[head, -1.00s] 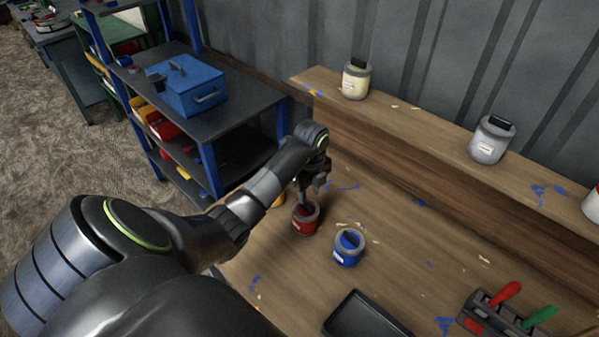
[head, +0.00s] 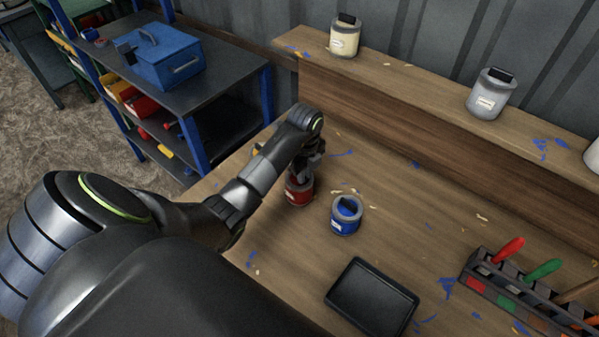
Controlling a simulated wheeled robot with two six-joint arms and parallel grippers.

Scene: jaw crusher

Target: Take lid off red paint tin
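The red paint tin (head: 298,192) stands upright on the wooden workbench, left of the blue tin. My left gripper (head: 305,172) reaches down from above onto the top of the red tin. The gripper and wrist cover most of the tin's top, so the lid and its handle are hidden. I cannot tell whether the fingers are closed on the lid handle. My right gripper is not in view.
A blue paint tin (head: 346,215) stands close to the right of the red one. A black tray (head: 372,297) lies in front. A brush rack (head: 524,297) is at the right. A cream tin (head: 345,38) and grey tin (head: 489,95) stand on the raised shelf (head: 415,93).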

